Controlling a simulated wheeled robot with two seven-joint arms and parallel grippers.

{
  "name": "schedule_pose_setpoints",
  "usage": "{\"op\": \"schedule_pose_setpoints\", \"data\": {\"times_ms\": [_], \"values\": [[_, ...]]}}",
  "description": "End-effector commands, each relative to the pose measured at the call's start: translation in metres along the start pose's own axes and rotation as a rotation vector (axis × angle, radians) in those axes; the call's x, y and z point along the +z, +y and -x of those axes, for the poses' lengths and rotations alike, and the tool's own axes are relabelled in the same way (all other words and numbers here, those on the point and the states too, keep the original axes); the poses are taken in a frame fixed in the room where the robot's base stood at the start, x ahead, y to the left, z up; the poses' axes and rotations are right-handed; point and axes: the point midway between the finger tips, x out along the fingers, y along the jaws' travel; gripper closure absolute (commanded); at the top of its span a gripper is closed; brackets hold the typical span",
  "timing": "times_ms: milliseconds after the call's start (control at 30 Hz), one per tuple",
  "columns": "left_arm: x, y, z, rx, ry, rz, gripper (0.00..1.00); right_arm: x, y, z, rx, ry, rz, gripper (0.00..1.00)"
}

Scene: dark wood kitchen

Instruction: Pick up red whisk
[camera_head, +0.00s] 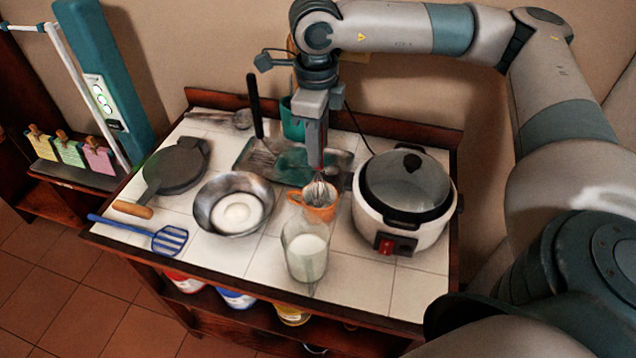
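The red whisk (319,193) shows as a wire head with a bit of red just above it. It points down, directly under my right gripper (316,160). Its wire head is at the mouth of an orange cup (323,212); I cannot tell whether it touches the cup. My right gripper points straight down, with its fingers close together around the handle, which they mostly hide. It looks shut on the whisk. My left gripper is not in view.
A rice cooker (405,190) stands just right of the cup, and a glass of milk (305,253) in front. A metal bowl (234,207), dark pan (176,165) and blue spatula (150,235) lie left. A tray (252,157) is behind. The tiled front-right corner (395,297) is clear.

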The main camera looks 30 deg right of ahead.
Motion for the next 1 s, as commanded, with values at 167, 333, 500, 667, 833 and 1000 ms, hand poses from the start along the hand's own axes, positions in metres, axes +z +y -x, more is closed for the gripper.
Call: {"op": "schedule_pose_setpoints", "data": {"times_ms": [167,333,500,667,833,1000], "values": [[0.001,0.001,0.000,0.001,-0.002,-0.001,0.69,0.000,0.000,0.000,0.000,0.000,0.000,0.69],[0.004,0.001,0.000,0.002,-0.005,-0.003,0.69,0.000,0.000,0.001,0.000,0.000,0.000,0.96],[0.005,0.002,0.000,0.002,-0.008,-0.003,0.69,0.000,0.000,0.001,0.000,0.000,0.000,1.00],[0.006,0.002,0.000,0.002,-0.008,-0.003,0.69,0.000,0.000,0.001,0.000,0.000,0.000,1.00],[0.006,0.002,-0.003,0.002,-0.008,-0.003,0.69,0.001,-0.001,0.005,-0.001,-0.002,-0.001,1.00],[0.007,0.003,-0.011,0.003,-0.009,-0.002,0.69,0.001,-0.001,0.022,-0.001,-0.004,0.000,1.00]]}}
